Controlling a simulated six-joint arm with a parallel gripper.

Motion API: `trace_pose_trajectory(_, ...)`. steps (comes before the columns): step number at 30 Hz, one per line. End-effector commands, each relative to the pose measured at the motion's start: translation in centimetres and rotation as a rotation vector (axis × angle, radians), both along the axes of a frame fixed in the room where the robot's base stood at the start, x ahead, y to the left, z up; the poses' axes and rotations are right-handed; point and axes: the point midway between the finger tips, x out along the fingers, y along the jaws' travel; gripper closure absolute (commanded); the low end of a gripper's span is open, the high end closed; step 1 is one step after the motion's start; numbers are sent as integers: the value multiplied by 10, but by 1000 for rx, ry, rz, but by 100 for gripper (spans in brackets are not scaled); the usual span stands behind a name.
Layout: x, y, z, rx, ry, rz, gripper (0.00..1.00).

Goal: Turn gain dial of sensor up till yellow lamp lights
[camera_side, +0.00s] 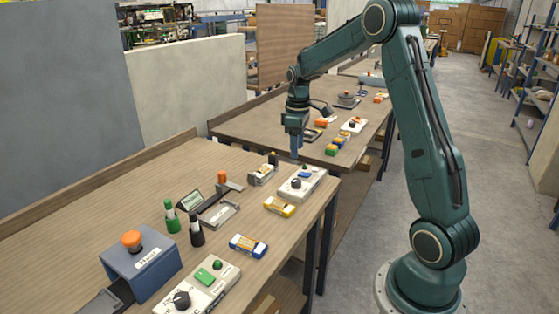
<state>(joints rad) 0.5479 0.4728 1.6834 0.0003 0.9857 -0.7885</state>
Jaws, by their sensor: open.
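My gripper (295,155) points down, open, with nothing seen between its jaws. It appears at the far edge of the near bench, just above and behind a white control box (312,186). That box has a black dial (295,184) and a blue button (305,174). A second white box (214,293) at the front has a larger black dial (181,300), a green pad and a green knob-like top. I cannot tell which is the sensor, and no lit yellow lamp is distinguishable.
A blue-grey box with an orange button (131,240) stands front left. The near bench (80,225) is clear at left. A gap separates the benches.

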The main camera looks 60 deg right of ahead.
Motion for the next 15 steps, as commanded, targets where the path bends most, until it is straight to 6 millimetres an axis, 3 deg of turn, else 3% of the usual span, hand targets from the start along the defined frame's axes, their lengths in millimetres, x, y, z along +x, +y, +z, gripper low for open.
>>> trace_pose_trajectory(15, 0, 0, -78, 2, 3, -1, 50)
